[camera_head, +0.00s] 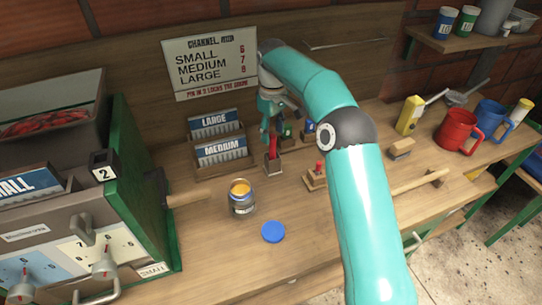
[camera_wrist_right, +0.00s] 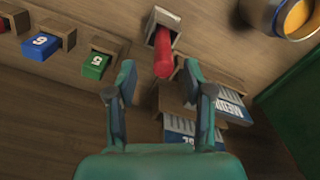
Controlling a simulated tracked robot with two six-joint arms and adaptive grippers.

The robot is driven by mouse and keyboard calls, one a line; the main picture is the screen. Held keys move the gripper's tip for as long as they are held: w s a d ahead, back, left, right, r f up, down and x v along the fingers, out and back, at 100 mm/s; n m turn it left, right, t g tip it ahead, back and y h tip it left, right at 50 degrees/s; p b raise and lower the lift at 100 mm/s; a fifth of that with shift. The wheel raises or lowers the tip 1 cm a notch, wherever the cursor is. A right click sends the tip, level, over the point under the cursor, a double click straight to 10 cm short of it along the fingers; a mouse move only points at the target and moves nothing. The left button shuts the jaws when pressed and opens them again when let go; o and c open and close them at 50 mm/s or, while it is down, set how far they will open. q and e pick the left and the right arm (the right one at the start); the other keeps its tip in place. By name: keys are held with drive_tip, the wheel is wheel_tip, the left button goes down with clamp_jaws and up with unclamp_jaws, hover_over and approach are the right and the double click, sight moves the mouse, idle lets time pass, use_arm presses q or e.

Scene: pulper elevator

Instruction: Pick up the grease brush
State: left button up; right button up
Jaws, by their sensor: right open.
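A red handle (camera_head: 273,152) stands upright in a small holder on the bench, just below my right gripper (camera_head: 271,130); I take it for the grease brush, but its bristles are hidden. In the right wrist view the red handle (camera_wrist_right: 164,56) sticks out of a square holder (camera_wrist_right: 166,22), just ahead of the open fingers of my right gripper (camera_wrist_right: 160,82). The fingers are apart from each other, and nothing is gripped between them. An open tin of yellow grease (camera_head: 242,198) stands nearer the front. My left gripper is not in view.
Label racks marked LARGE and MEDIUM (camera_head: 222,172) stand close left of the handle. A blue lid (camera_head: 273,232) lies in front. A red-topped piece (camera_head: 318,170) stands to the right. Mugs (camera_head: 456,131) stand farther right. A green machine (camera_head: 150,220) fills the left.

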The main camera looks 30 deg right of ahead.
sight(273, 146)
drive_tip(key=shift+s+a+f+p, duration=0.1)
drive_tip(key=shift+f+p, duration=0.05)
drive_tip(key=shift+f, duration=1.3)
drive_tip(key=shift+s+f+p, duration=0.1)
drive_tip(key=shift+f+p, duration=0.05)
drive_tip(key=shift+f, duration=1.3)
clamp_jaws()
